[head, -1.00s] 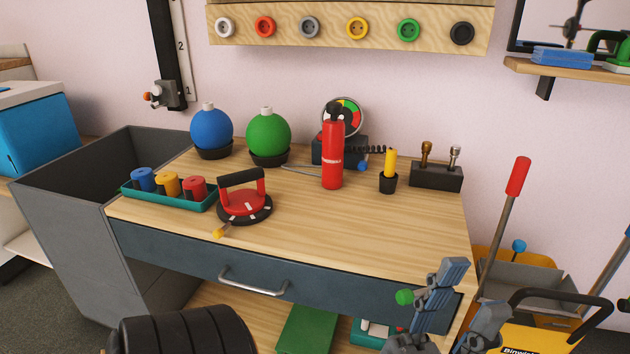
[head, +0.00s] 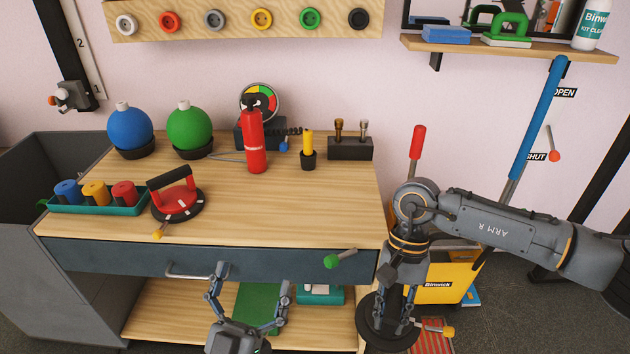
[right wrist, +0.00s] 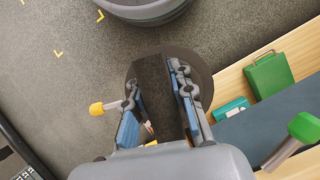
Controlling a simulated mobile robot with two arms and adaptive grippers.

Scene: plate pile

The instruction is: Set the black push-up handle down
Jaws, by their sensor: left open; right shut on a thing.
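The black push-up handle (head: 370,322) has a dark round base and a yellow knob at its side. My right gripper (head: 398,318) is shut on its black grip bar, low in front of the table's right front corner. In the right wrist view the bar (right wrist: 158,105) lies between the fingers, with the round base beyond it. I cannot tell whether the base touches anything below. My left gripper (head: 252,280) is open and empty, in front of the drawer and lower shelf. A red push-up handle (head: 178,196) with a black grip stands on the tabletop.
The wooden tabletop (head: 290,205) has clear room in its front middle and right. A red extinguisher (head: 254,140) and a green tray (head: 148,207) with several spools stand on it. A green knob (head: 342,259) sticks out near the drawer's right end. A yellow crate (head: 445,290) stands right of the table.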

